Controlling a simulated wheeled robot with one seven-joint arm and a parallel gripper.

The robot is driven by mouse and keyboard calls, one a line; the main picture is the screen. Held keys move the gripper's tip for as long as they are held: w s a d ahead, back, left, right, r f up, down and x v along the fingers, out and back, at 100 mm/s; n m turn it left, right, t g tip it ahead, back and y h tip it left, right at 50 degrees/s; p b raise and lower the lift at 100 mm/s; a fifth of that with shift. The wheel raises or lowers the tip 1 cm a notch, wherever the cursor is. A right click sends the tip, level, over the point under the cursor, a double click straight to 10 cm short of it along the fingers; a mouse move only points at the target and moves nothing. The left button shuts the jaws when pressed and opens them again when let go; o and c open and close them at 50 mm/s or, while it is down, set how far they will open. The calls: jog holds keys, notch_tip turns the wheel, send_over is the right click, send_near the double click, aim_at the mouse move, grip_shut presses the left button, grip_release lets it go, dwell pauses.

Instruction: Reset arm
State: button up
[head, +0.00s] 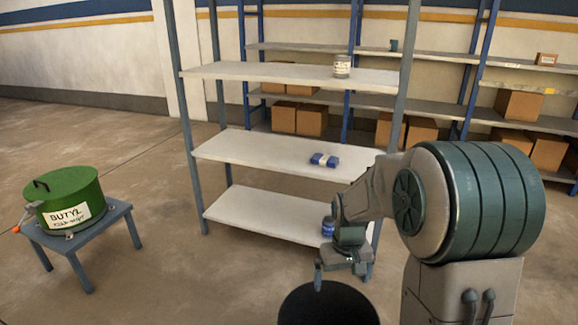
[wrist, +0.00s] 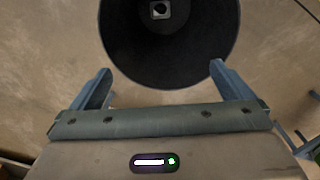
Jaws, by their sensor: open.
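My gripper (head: 343,276) hangs from the arm in front of the shelf's right side, pointing down. In the wrist view my gripper (wrist: 158,85) is open, with its two fingers wide apart and nothing between them. A black round bin (head: 328,304) stands on the floor just below and in front of it. The bin (wrist: 205,62) also fills the upper middle of the wrist view, with a small pale square piece (wrist: 159,9) inside at its bottom.
A grey shelf (head: 262,147) holds a white can (head: 342,66), a blue packet (head: 325,160) and a blue can (head: 328,226). A green lidded drum (head: 66,199) sits on a small table (head: 117,213) at left. Racks with cardboard boxes (head: 298,118) stand behind.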

jog(key=s+r+t+p, duration=0.1)
jog(key=s+r+p, duration=0.5)
jog(key=r+p, duration=0.3)
jog(key=s+r+m+t+p, duration=0.1)
jog(key=s+r+p, duration=0.5)
jog(key=r, duration=1.1)
jog(key=s+r+p, duration=0.6)
jog(key=r+p, duration=0.7)
jog(key=r, duration=0.1)
jog(key=shift+m+t+p, duration=0.3)
jog(key=shift+t+p, duration=0.05)
jog(key=shift+t, duration=0.05)
